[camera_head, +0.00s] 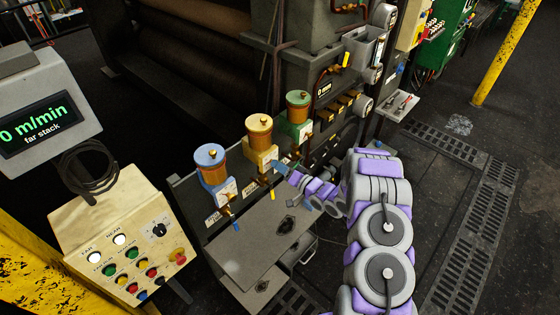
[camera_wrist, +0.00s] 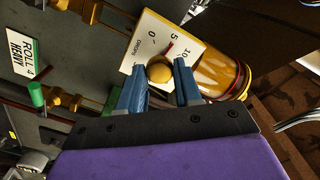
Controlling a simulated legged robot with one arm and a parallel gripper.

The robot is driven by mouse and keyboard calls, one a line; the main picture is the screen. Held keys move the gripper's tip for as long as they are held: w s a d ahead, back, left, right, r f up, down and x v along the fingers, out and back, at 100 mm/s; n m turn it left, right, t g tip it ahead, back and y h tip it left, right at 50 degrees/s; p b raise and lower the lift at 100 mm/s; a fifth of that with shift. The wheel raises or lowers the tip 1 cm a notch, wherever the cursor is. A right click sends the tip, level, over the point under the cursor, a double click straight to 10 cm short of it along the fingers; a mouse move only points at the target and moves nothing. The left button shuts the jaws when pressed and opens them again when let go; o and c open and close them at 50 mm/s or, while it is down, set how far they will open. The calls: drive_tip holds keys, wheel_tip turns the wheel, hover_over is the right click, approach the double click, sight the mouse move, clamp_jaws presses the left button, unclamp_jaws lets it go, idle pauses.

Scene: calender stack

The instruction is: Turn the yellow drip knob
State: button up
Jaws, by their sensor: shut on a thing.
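The yellow drip oiler (camera_head: 260,135) stands between a blue one and a green one on the machine's side. Its knob (camera_wrist: 159,69) is a round yellow ball in front of a white scale plate (camera_wrist: 152,40) marked 0, 5 and 10. A red mark shows on the plate near the 5. My gripper (camera_wrist: 160,77) is shut on the knob, one blue finger on each side. In the head view my gripper (camera_head: 285,172) reaches the yellow oiler from the right, and the knob is too small or hidden to make out.
The blue oiler (camera_head: 211,165) is to the left and the green oiler (camera_head: 298,108) is behind to the right. A grey metal cabinet top (camera_head: 255,240) lies in front, below the oilers. A control box (camera_head: 120,235) stands at the left.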

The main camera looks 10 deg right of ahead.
drive_tip(key=shift+w+d+m+p, duration=0.1)
drive_tip(key=shift+m+p, duration=0.7)
drive_tip(key=shift+m, duration=1.1)
drive_tip(key=shift+d+m+p, duration=0.1)
drive_tip(key=shift+m+p, duration=0.7)
drive_tip(key=shift+m, duration=1.1)
drive_tip(key=shift+f, duration=0.1)
drive_tip(key=o, duration=1)
drive_tip(key=shift+w+d+f, duration=0.1)
drive_tip(key=b+v, duration=0.1)
drive_tip(key=v, duration=1.6)
drive_tip(key=shift+s+d, duration=0.2)
